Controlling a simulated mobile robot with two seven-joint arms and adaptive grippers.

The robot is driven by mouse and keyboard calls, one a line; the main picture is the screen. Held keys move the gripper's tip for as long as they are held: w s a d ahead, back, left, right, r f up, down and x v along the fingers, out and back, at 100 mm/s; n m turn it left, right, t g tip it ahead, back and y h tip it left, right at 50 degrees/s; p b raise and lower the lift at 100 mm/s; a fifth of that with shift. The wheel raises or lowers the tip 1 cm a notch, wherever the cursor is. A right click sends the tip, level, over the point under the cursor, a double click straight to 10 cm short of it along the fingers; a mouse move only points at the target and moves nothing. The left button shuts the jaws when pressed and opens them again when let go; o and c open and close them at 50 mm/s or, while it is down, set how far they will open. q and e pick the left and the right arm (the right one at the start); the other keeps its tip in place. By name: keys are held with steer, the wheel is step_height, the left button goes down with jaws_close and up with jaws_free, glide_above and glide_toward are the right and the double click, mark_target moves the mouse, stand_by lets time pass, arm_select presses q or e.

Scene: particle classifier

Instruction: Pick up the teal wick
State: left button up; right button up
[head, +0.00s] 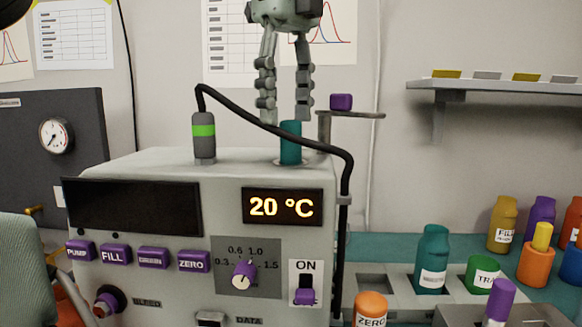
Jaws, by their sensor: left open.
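The teal wick (291,146) is an upright teal cylinder set in the top of the grey classifier machine (130,170). My left gripper (284,115) points straight down above the wick, with its two fingers apart. In the picture the fingertips are about level with the wick's top, the wick nearer the right finger. I cannot tell whether they touch it. A black hose crosses in front of the wick and hides a small part of it. My right gripper is not in view.
The black hose (272,128) arches from a green-banded grey plug (204,140) down the machine's right side. A small arm with a purple knob (341,102) stands right of the wick. Several bottles, including a teal bottle (432,262), stand at right below a wall shelf (500,86).

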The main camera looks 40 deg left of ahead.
mark_target(291, 121)
arm_select(q)
steer(key=f, duration=0.4)
steer(key=shift+w+f, duration=0.25)
steer(key=shift+f, duration=0.15)
jaws_close()
